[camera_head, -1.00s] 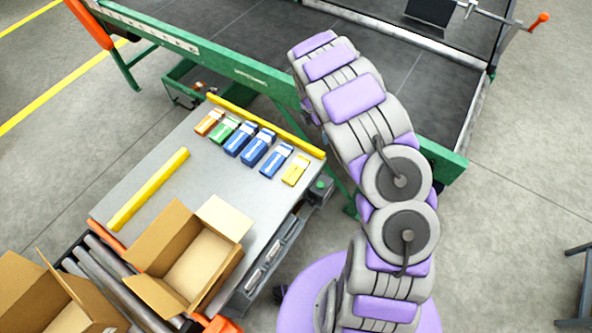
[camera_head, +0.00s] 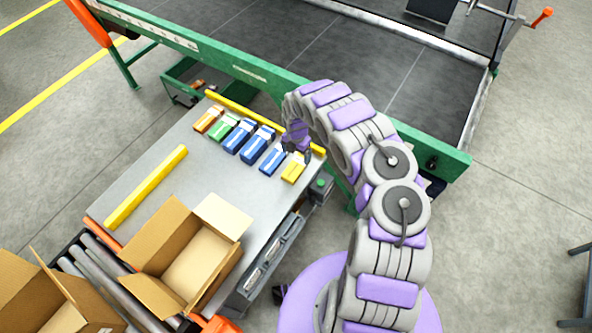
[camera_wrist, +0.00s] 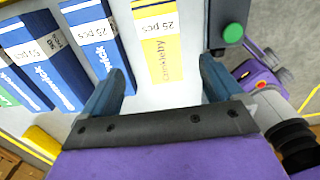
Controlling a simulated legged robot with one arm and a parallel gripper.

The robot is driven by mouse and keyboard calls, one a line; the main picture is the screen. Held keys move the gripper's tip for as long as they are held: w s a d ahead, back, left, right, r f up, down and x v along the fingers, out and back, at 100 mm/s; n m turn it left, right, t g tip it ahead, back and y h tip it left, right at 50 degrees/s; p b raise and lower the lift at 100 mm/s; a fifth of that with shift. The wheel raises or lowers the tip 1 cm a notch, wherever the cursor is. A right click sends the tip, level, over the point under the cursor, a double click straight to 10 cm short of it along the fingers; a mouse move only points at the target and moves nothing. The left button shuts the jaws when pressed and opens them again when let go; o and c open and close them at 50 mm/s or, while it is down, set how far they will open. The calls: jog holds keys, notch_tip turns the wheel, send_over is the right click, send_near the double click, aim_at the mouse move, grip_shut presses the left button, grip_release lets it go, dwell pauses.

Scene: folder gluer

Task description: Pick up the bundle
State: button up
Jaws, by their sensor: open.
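Several small bundles lie in a row on the grey table (camera_head: 215,185): an orange one (camera_head: 208,119), a green one (camera_head: 223,131), blue ones (camera_head: 240,138) and a yellow one (camera_head: 293,171) at the right end. In the wrist view my gripper (camera_wrist: 165,82) is open and empty. The yellow bundle (camera_wrist: 157,40), labelled "25 pcs", lies beyond the gap between the fingers. A blue bundle (camera_wrist: 97,42) is just left of it.
An open cardboard box (camera_head: 190,262) stands at the table's front, beside rollers (camera_head: 105,275) with another box (camera_head: 45,300). Yellow bars (camera_head: 147,187) edge the table. A green button (camera_head: 320,184) sits at its right edge. A green-framed conveyor (camera_head: 255,72) runs behind.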

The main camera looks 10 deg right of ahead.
aim_at(296, 166)
notch_tip(296, 166, down, 3)
jog(key=shift+f+b, duration=0.1)
jog(key=shift+b, duration=0.2)
jog(key=shift+s+f+b, duration=0.15)
jog(key=shift+f+b, duration=0.95)
jog(key=shift+f, duration=1.55)
jog(key=c, duration=1.2)
